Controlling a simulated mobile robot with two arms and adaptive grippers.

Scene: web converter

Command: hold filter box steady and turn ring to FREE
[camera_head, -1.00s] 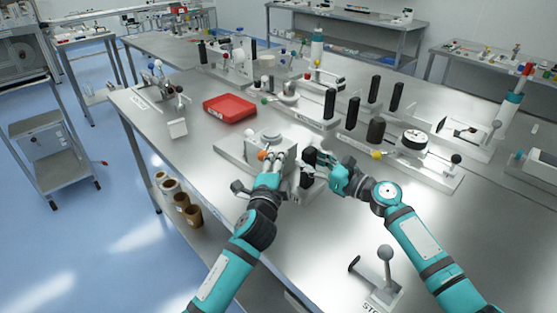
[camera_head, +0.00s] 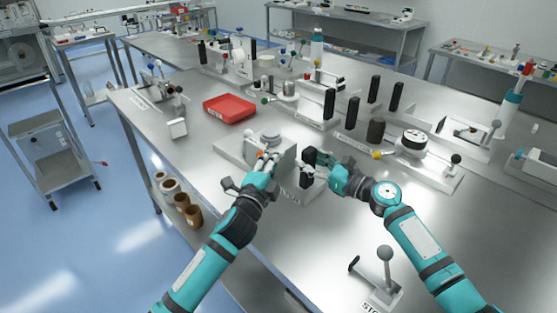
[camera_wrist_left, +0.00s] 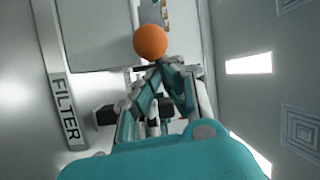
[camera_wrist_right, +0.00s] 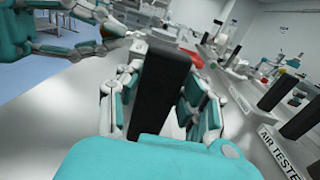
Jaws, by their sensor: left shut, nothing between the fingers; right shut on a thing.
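The grey filter box (camera_head: 287,162) stands near the table's front edge, partly hidden by my arms. Its FILTER label (camera_wrist_left: 65,108) shows in the left wrist view. An orange ball knob (camera_wrist_left: 151,41) is just beyond my left fingertips (camera_wrist_left: 163,68), which are shut and empty; I cannot tell whether they touch it. In the head view my left gripper (camera_head: 265,163) is at the box's left side. My right gripper (camera_head: 322,162) is shut on an upright black handle (camera_wrist_right: 161,95) at the box's right. A round grey part (camera_head: 270,134) sits behind; I cannot make out the ring or a FREE mark.
A red tray (camera_head: 229,108) lies behind the box. Black posts and a dial unit (camera_head: 414,140) stand to the right. A lever with a grey ball (camera_head: 385,254) is at the front right. Brown rolls (camera_head: 181,201) are below the table edge. The table's right front is mostly clear.

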